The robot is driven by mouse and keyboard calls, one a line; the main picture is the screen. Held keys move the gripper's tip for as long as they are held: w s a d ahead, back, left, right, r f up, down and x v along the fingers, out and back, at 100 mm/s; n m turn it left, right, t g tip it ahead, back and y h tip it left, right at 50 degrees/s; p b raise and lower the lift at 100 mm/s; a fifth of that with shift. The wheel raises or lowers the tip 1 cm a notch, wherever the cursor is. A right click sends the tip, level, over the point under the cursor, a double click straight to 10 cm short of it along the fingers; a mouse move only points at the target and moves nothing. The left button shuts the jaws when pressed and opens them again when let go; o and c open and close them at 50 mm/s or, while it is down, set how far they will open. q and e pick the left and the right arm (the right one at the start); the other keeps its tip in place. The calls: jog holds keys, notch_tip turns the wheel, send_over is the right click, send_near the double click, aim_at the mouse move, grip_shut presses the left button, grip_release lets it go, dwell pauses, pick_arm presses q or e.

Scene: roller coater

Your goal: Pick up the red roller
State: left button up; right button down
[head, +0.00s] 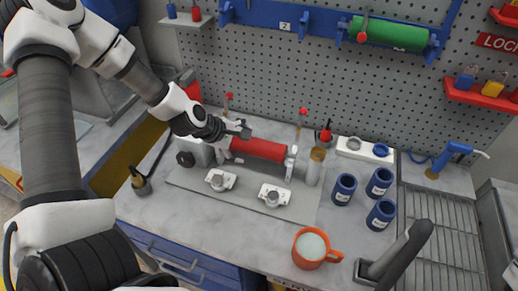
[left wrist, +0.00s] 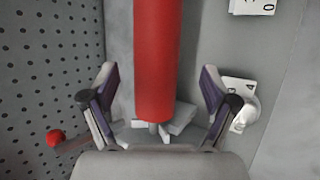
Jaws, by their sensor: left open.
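The red roller (head: 259,149) lies across its grey and white stand on the worktable, between two end supports. It also shows in the left wrist view (left wrist: 157,60), running up the picture from between the fingers. My left gripper (head: 240,131) is at the roller's left end in the head view. In the left wrist view my left gripper (left wrist: 155,85) is open, with one finger on each side of the roller and a visible gap on both sides. Whether it is level with the roller or above it is hard to tell. My right gripper is not clearly in view.
An orange mug (head: 312,250) stands at the table front. Several blue cans (head: 343,189) stand on the right. A red-knobbed lever (left wrist: 55,138) is close to the left finger in the left wrist view. A green roller (head: 390,33) hangs on the pegboard (head: 300,75).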

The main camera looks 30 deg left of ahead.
aim_at(251, 145)
pick_arm(q)
jog(key=shift+d+f, duration=0.1)
jog(key=shift+f, duration=0.25)
jog(key=w+d+f+b, duration=0.1)
jog(key=w, duration=0.1)
jog(key=w+d+f, duration=0.1)
jog(key=w+f, duration=0.1)
jog(key=shift+d+b, duration=0.2)
jog(key=shift+b, duration=0.15)
jog(key=shift+s+a, duration=0.2)
jog(key=shift+s+a+r, duration=0.1)
jog(key=shift+s, duration=0.05)
jog(key=shift+c, duration=1)
jog(key=c, duration=0.9)
jog(key=shift+c, duration=0.2)
